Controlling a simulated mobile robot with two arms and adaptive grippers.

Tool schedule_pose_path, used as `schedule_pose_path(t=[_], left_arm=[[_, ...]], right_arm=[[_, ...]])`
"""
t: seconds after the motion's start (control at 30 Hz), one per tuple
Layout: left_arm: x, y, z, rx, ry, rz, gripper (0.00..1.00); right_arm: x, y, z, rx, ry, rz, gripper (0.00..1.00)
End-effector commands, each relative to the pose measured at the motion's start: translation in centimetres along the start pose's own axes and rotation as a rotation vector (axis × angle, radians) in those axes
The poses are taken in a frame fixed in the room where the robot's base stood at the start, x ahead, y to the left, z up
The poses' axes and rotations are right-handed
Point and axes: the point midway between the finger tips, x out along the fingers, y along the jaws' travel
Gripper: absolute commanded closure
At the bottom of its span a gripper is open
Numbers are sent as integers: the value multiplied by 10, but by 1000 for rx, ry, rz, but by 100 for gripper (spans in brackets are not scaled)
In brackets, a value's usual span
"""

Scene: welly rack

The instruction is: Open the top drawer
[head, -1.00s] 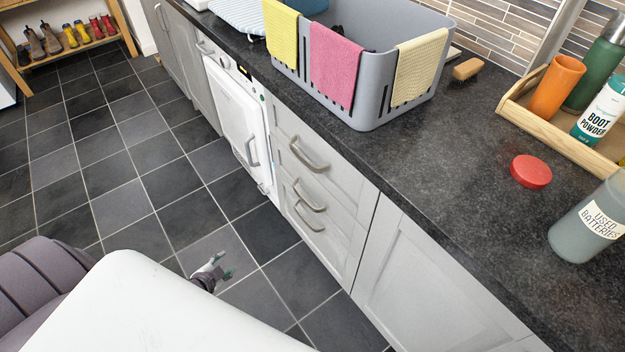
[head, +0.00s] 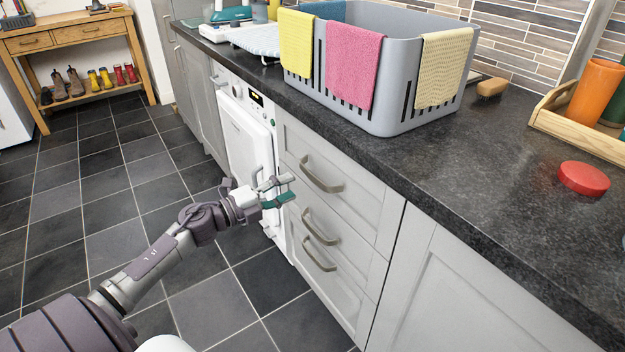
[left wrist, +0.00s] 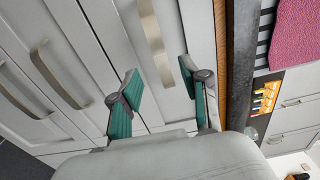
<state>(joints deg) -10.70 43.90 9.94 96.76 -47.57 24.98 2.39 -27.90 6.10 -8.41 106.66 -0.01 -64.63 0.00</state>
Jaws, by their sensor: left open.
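The top drawer (head: 352,190) is a pale grey front under the dark worktop, closed flush with the cabinet. Its curved metal handle (head: 321,176) is bare. My left gripper (head: 281,190) is open and empty, to the left of the handle and apart from it in the head view. In the left wrist view the open fingers (left wrist: 158,68) face the drawer fronts, with the top handle (left wrist: 152,38) lying in line with the gap between them. I see no contact. My right gripper is out of view.
Lower drawer handles (head: 320,228) sit below. A white appliance (head: 245,140) stands left of the drawers. A grey crate (head: 400,115) with draped cloths and a red lid (head: 583,178) are on the worktop (head: 470,165). The tiled floor (head: 100,195) is clear.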

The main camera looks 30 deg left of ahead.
Motion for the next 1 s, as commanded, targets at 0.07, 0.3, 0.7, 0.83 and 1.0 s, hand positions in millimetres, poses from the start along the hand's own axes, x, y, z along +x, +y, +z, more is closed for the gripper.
schedule_pose_path(t=[0.07,0.3,0.7,0.83,1.0], left_arm=[[19,-1,1,2,0,-4,54],[60,0,1,-1,-2,-2,54],[79,1,0,-3,-2,1,54],[79,1,0,-3,-2,1,54],[79,1,0,-3,-1,1,82]], right_arm=[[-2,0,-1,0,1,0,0],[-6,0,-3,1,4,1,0],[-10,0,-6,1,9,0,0],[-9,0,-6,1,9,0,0],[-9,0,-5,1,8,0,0]])
